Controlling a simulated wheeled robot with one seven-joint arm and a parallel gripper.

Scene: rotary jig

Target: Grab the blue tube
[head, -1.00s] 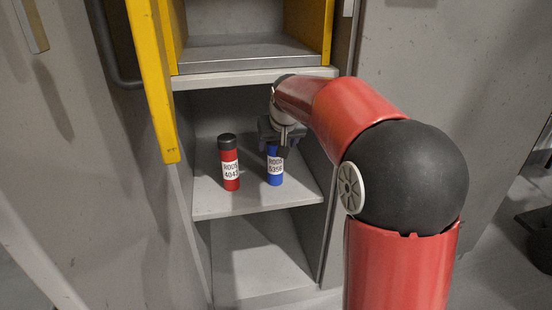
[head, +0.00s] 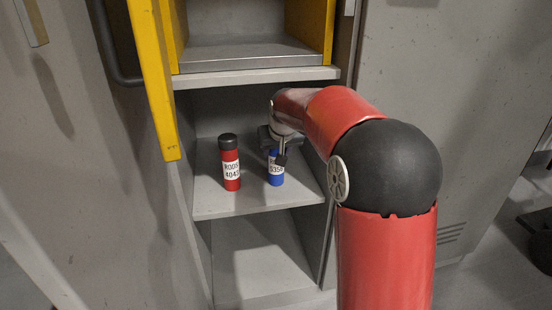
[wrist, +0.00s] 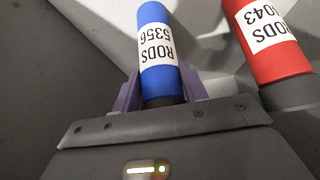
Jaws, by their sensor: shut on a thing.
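The blue tube (head: 276,179) stands upright on the middle shelf, with a white label reading RODS 5356. My gripper (head: 277,157) is around its upper part and covers its top in the head view. In the wrist view the blue tube (wrist: 163,82) lies between the two purple-grey fingers of my gripper (wrist: 160,90), which is shut on its dark cap end.
A red tube (head: 231,170) with a black cap and a white label stands left of the blue one on the same shelf (head: 232,207). It is close beside my gripper in the wrist view (wrist: 268,50). The shelf above (head: 250,78) and the cabinet's side walls bound the space. A yellow door (head: 153,80) stands at the left.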

